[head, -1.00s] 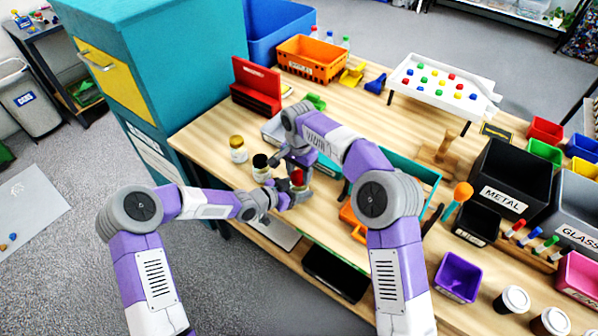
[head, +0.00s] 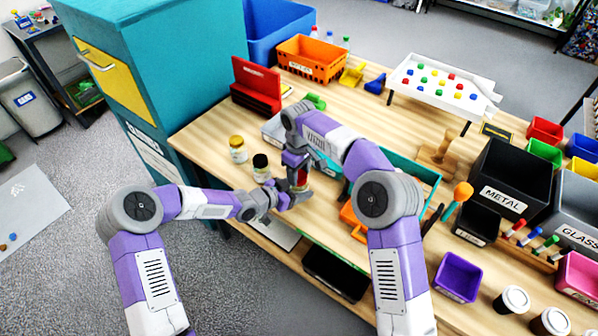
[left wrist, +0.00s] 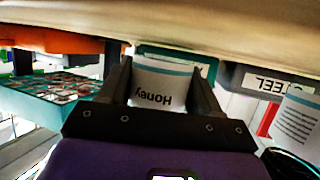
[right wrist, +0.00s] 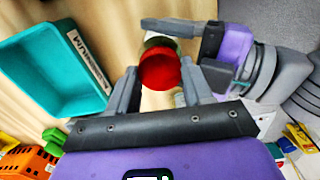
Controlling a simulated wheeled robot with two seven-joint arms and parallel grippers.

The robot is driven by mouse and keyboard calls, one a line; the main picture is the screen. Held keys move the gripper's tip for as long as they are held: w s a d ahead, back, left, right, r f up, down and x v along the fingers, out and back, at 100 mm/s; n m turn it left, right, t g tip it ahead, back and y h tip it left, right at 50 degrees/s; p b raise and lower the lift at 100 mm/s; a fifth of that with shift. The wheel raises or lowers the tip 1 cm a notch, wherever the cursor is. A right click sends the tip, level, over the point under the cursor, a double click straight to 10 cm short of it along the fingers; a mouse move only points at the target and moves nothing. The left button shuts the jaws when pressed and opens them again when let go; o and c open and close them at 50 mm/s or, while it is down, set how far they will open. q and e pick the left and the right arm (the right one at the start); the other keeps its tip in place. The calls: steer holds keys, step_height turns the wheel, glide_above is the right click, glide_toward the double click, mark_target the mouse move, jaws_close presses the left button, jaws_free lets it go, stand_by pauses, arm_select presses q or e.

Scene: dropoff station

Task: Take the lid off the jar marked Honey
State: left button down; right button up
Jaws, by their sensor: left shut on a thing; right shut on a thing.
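The jar marked Honey shows its white label (left wrist: 160,88) upside down in the left wrist view, between the fingers of my left gripper (left wrist: 163,95). My left gripper (head: 288,199) is shut on the jar's body from the side, low over the table. My right gripper (head: 298,168) is above the jar and shut on its red lid (right wrist: 160,70), which sits between the fingertips (right wrist: 160,82) in the right wrist view. The jar's body is mostly hidden behind the lid there. I cannot tell whether lid and jar are apart.
A jar with a black lid (head: 261,166) and one with a yellow lid (head: 237,149) stand just left. A teal tray (head: 420,170) lies behind my right arm. A red box (head: 256,86) and an orange crate (head: 311,59) stand farther back.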

steer(key=n, duration=1.1)
steer(key=shift+n, duration=0.4)
steer(key=n, duration=0.3)
steer(key=shift+n, duration=0.4)
steer(key=n, duration=0.3)
steer(key=shift+n, duration=0.4)
steer(key=n, duration=0.4)
steer(key=shift+r, duration=0.1)
steer(key=n, duration=0.7)
